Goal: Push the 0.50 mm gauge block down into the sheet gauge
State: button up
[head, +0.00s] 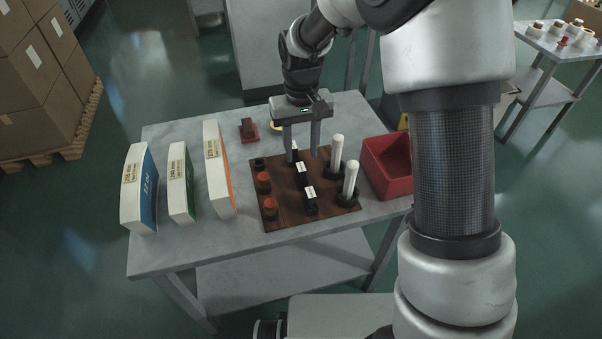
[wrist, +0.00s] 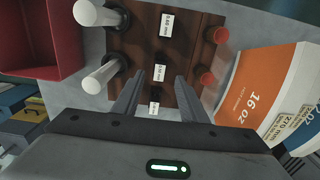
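Three small dark blocks with white labels stand in a row on a brown board (head: 283,211): a near one (head: 311,207), a middle one (head: 301,180) and a far one partly behind a finger. No sheet gauge apart from the board and these dark pieces can be made out. My gripper (head: 302,152) is open over the far end of the row. In the wrist view, the far block's label (wrist: 154,108) shows between the spread fingers, with nothing gripped.
Two white rods (head: 337,150) stand in dark bases at the board's right. Red-orange knobs (head: 264,182) line its left. A red bin (head: 372,185) stands right of the board. Three white cup-wall pieces (head: 180,195) stand left. A dark red stand (head: 248,131) is behind the board.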

aim_at(301, 167)
jog(key=f, duration=0.3)
jog(key=f+b, duration=0.1)
jog(key=f, duration=0.1)
jog(key=shift+w+a+f, duration=0.1)
jog(key=shift+w+f, duration=0.15)
jog(key=shift+f, duration=0.1)
grip_shut()
